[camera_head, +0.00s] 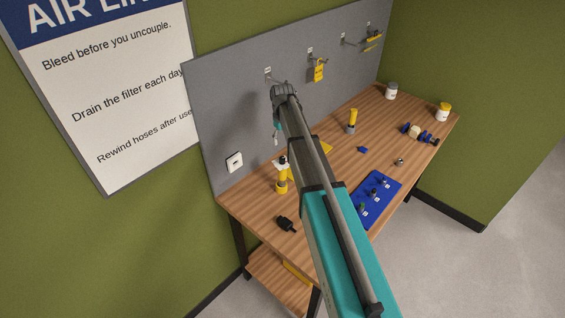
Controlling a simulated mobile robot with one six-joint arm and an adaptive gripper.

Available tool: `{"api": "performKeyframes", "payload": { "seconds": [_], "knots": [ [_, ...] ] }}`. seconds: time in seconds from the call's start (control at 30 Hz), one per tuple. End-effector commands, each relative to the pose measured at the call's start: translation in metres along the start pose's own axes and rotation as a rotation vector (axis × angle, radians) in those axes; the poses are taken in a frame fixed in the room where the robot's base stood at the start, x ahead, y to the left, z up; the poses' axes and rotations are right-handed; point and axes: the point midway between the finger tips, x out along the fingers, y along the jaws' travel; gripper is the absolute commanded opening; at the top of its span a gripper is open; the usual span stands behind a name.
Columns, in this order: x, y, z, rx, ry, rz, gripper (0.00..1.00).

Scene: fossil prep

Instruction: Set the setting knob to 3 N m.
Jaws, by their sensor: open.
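I cannot tell for certain which part is the setting knob, and no scale or 3 N m mark can be read. A yellow upright device (283,178) with a dark and white top stands on the bench's near left part, close to the back panel. Another yellow upright piece (352,120) stands farther back. My gripper (276,139) is small in view, partly hidden by my arm. It is open, hanging in front of the grey panel, and appears above the near yellow device. I see no contact, but the gap between them is unclear.
The wooden bench (330,163) also holds a black object (286,224), a blue mat (392,187) with small parts, a clamp-like blue item (427,137) and two jars. My arm crosses the middle.

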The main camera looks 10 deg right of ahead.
Motion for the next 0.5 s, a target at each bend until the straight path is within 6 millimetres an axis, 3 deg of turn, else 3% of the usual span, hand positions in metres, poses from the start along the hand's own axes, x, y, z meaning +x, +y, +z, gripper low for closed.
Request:
{"api": "performKeyframes", "payload": {
  "seconds": [0.5],
  "knots": [
    [0.043,0.000,0.000,0.000,0.000,0.000,0.71]
  ]
}}
